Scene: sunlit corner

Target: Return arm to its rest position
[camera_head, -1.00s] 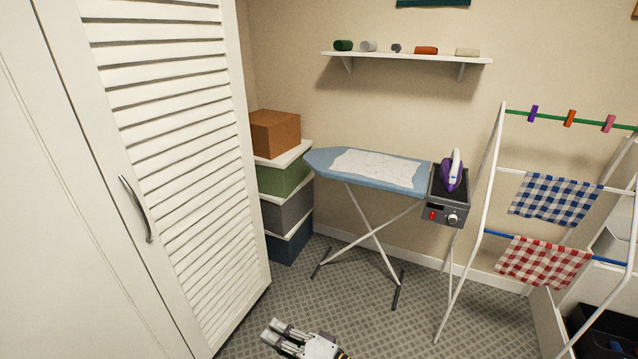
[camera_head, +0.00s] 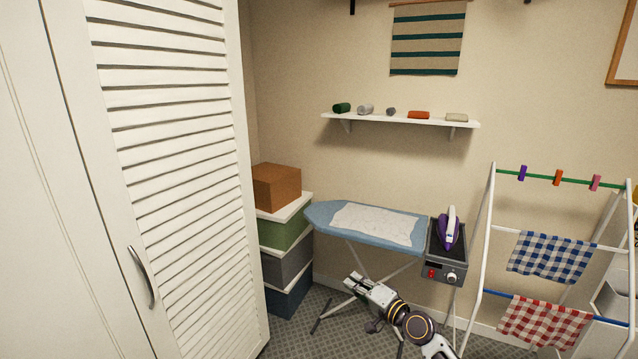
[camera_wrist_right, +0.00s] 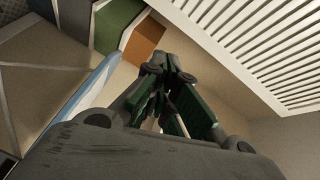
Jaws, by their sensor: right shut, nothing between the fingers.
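My right gripper (camera_head: 354,283) shows low in the head view, in front of the ironing board's legs and below the blue board. Its arm comes up from the bottom right. The gripper is shut and empty, and its fingers point up and to the left. In the right wrist view the gripper's dark fingers (camera_wrist_right: 172,85) come together with nothing held between them. My left gripper is not in the head view.
A blue ironing board (camera_head: 325,214) with a purple iron (camera_head: 449,232) on a grey control stand is behind my arm. Stacked boxes (camera_head: 288,230) stand left of it, beside a white louvred door (camera_head: 180,150). A drying rack (camera_head: 484,250) stands at the right. A shelf (camera_head: 400,119) hangs above.

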